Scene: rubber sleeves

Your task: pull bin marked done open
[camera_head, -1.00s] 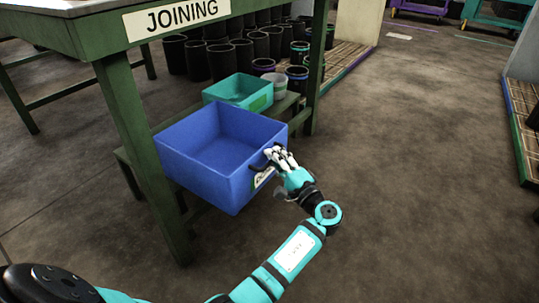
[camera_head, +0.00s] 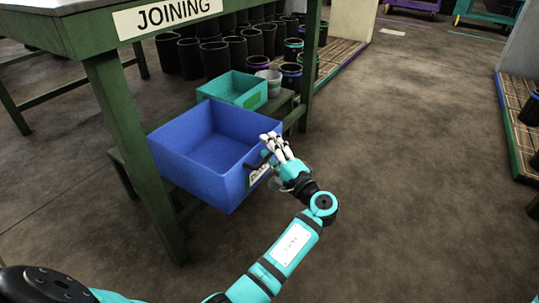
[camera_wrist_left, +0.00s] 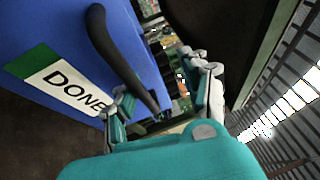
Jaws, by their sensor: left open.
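The blue bin (camera_head: 205,178) sticks out from the low shelf under the green table and is empty inside. Its front carries a dark handle and a label; in the left wrist view the label (camera_wrist_left: 62,84) reads "DONE" and the black handle (camera_wrist_left: 118,58) shows close up. My left gripper (camera_head: 272,146) is at the bin's front by the handle, with its fingers apart. In the left wrist view my left gripper (camera_wrist_left: 160,85) has the handle's lower end near its left finger; I cannot tell whether they touch. My right gripper is not in view.
A teal bin (camera_head: 236,88) sits behind the blue one on the low shelf. Black sleeves (camera_head: 212,60) stand in rows behind it. The table leg (camera_head: 140,150) is at the blue bin's left. The floor (camera_head: 410,150) to the right is clear.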

